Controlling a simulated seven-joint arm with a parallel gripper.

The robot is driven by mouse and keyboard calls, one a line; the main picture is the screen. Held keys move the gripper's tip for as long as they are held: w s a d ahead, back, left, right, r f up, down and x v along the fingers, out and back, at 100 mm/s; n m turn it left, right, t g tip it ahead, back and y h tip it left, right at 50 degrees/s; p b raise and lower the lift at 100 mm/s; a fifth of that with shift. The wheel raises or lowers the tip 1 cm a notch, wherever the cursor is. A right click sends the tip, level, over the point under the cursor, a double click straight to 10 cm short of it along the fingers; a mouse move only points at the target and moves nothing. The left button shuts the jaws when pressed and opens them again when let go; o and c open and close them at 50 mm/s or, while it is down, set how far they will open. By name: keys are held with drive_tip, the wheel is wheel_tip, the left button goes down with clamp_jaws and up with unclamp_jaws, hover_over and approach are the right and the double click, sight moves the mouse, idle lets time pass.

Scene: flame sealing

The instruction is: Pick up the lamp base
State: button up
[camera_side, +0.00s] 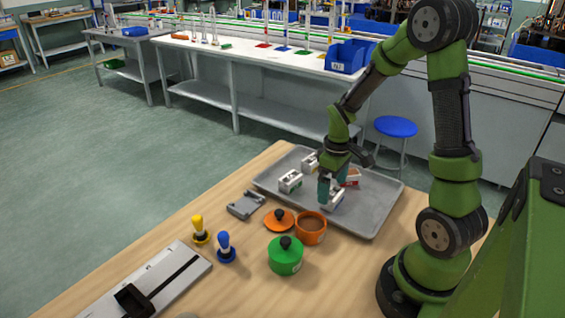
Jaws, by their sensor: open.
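No part is plainly marked as the lamp base, so I cannot tell for sure which thing it is. My gripper (332,190) is low over the grey tray (376,222), pointing down, with its fingers open. A small white block-like part (334,203) is at the fingertips and partly hidden by them. I cannot tell whether they touch it. Another white part (290,181) lies to the left on the tray, and one more (310,162) lies behind it. A red and white part (351,178) lies right of my gripper.
In front of the tray are an open orange pot (311,231), an orange lid (279,222) and a lidded green pot (285,259). Yellow (199,230) and blue (226,248) knobbed tools stand left, near a grey fixture (246,205) and a flat slotted board (150,284).

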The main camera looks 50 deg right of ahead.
sight(332, 192)
wheel_tip(332, 192, down, 4)
drive_tip(key=shift+r, duration=0.25)
drive_tip(key=shift+c, duration=0.2)
drive_tip(key=c, duration=1)
drive_tip(key=shift+r, duration=0.1)
